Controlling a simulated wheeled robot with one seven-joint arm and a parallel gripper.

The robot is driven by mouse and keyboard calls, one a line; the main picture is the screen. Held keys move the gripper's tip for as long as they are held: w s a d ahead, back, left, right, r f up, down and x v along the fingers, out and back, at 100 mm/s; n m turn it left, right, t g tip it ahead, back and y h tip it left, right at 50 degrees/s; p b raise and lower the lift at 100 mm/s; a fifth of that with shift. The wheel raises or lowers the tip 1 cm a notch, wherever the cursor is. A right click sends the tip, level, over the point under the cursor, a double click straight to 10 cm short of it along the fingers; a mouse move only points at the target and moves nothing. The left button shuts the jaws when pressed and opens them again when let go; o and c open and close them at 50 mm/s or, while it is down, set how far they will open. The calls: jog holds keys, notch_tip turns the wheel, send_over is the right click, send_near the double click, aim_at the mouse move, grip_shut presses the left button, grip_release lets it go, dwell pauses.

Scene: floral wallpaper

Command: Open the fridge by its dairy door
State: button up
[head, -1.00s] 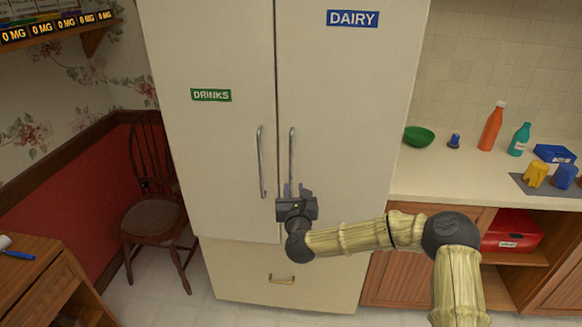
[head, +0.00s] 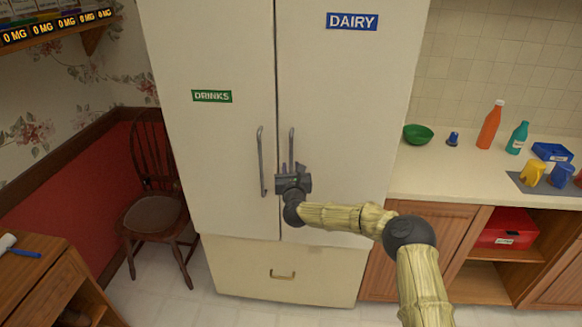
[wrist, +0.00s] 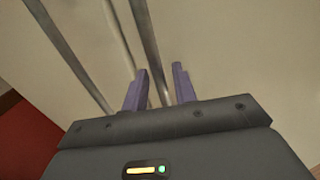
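The cream fridge has a right door (head: 345,100) with a blue DAIRY label (head: 352,21). This door looks shut. Its vertical grey bar handle (head: 292,143) is partly hidden behind my gripper (head: 291,168), which is at the handle's lower part. In the wrist view, my gripper (wrist: 160,88) has its two purple fingers apart, with the dairy handle (wrist: 147,45) running between them. I cannot tell whether either finger touches the bar. The left door (head: 215,140) has a green DRINKS label (head: 232,96) and its own handle (head: 261,160), also seen in the wrist view (wrist: 65,52).
A fridge drawer (head: 240,262) is below the doors. A counter (head: 440,178) with a green bowl (head: 418,134), bottles and cups stands right of the fridge. A wooden chair (head: 155,215) stands to the left. The floor before the fridge looks clear.

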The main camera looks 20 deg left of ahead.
jog(key=shift+w+a, duration=0.1)
jog(key=shift+w, duration=0.1)
grip_shut()
dwell(0.3)
